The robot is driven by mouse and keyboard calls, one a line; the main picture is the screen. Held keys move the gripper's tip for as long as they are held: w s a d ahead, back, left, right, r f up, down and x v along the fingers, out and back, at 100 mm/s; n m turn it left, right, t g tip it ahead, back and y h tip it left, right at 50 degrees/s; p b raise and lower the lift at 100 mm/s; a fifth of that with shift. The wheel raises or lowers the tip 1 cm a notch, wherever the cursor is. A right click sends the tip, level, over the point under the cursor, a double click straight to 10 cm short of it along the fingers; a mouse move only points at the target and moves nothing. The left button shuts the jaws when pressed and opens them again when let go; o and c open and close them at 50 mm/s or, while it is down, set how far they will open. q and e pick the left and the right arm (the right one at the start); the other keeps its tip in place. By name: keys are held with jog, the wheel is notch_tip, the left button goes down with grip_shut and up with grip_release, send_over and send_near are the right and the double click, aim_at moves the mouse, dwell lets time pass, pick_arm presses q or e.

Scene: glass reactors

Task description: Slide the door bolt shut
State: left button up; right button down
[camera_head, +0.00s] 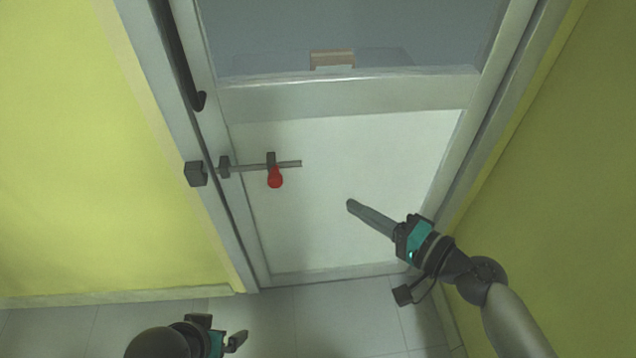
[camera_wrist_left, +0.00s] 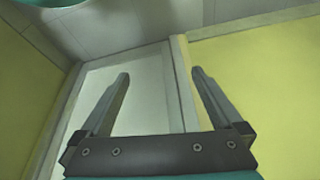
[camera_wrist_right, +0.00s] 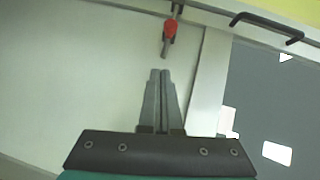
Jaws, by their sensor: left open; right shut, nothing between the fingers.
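The door bolt is a thin grey rod (camera_head: 290,164) lying across the left part of the white door panel (camera_head: 390,150), running through two dark brackets. Its red knob (camera_head: 275,179) hangs down by the right bracket (camera_head: 271,158). A dark keeper block (camera_head: 196,174) sits on the frame to the left; I cannot tell if the rod's left end enters it. My right gripper (camera_head: 350,204) is shut and empty, right of and below the knob, apart from it. The right wrist view shows the red knob (camera_wrist_right: 170,28) beyond the fingertips (camera_wrist_right: 160,72). My left gripper (camera_wrist_left: 160,74) is open and empty, low near the floor.
Yellow walls (camera_head: 60,150) stand on both sides. The door's upper part is a glass pane (camera_head: 270,40). The space between right gripper and knob looks clear.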

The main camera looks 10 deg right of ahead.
pick_arm(q)
jog(key=shift+w+d+r, duration=0.15)
jog(key=shift+w+r, duration=0.05)
jog(key=shift+w, duration=0.1)
pick_arm(e)
jog(key=shift+r+y, duration=0.3)
jog(key=shift+r, duration=0.25)
pick_arm(q)
jog(key=shift+r+b, duration=0.3)
jog(key=shift+r, duration=0.05)
pick_arm(e)
jog(key=s+a+x, duration=0.1)
jog(key=a+x, duration=0.1)
jog(key=x, duration=1.1)
jog(key=shift+s, duration=0.35)
